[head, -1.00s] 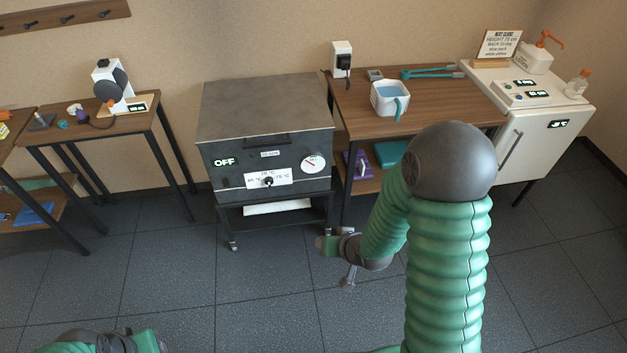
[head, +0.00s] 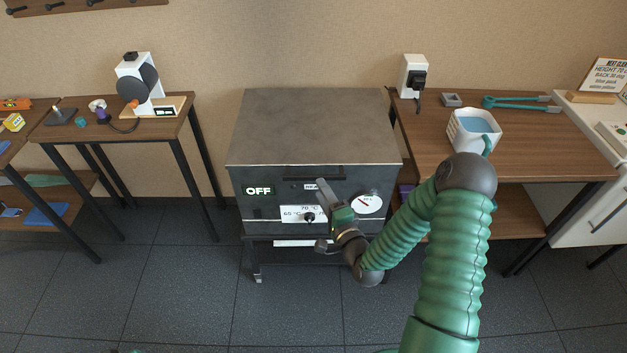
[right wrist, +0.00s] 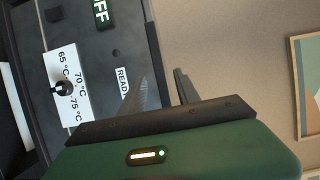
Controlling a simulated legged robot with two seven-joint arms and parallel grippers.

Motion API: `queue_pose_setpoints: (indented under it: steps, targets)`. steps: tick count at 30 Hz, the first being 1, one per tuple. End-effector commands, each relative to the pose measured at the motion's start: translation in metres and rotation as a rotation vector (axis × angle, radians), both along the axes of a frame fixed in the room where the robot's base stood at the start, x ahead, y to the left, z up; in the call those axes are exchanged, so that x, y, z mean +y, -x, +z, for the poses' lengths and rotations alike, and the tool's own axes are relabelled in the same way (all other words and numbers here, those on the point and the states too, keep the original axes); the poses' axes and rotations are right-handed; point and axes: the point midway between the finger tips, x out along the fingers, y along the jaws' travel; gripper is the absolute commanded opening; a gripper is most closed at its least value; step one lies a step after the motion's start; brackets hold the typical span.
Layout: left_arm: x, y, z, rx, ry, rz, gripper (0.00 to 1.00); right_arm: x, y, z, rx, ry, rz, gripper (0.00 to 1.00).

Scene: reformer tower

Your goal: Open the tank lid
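The tank (head: 270,215) is a dark grey metal box in the middle of the head view. Its flat grey lid (head: 312,120) is down and closed. A dark handle bar (head: 300,173) runs along the lid's front edge. My right gripper (head: 325,187) is in front of the tank's front panel, its fingers pointing up just below the handle. My left gripper is not in view.
The panel carries an OFF display (head: 258,191), a temperature dial (head: 309,217) and a round gauge (head: 367,204). A table at right holds a container of blue liquid (head: 474,130) and teal tongs (head: 520,102). A table at left holds a white device (head: 140,85). Floor is clear in front.

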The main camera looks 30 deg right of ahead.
Motion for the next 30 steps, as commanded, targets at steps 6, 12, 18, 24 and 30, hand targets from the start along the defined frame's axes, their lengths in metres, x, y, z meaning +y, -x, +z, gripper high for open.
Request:
queue_pose_setpoints:
  steps: [6,12,18,24,30]
  targets:
    - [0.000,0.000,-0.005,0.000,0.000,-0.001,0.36,-0.007,-0.047,0.000,-0.002,0.001,0.001,0.38]
    - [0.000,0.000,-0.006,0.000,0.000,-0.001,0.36,-0.009,-0.063,0.000,0.000,0.002,0.000,0.38]
    - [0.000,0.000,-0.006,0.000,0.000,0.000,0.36,-0.010,-0.063,0.000,0.001,0.001,0.000,0.38]
    - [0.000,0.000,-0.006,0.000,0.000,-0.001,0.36,-0.010,-0.063,0.000,0.001,0.001,0.000,0.15]
    - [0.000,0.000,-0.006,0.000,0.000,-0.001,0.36,-0.010,-0.063,-0.001,0.003,0.001,-0.001,0.00]
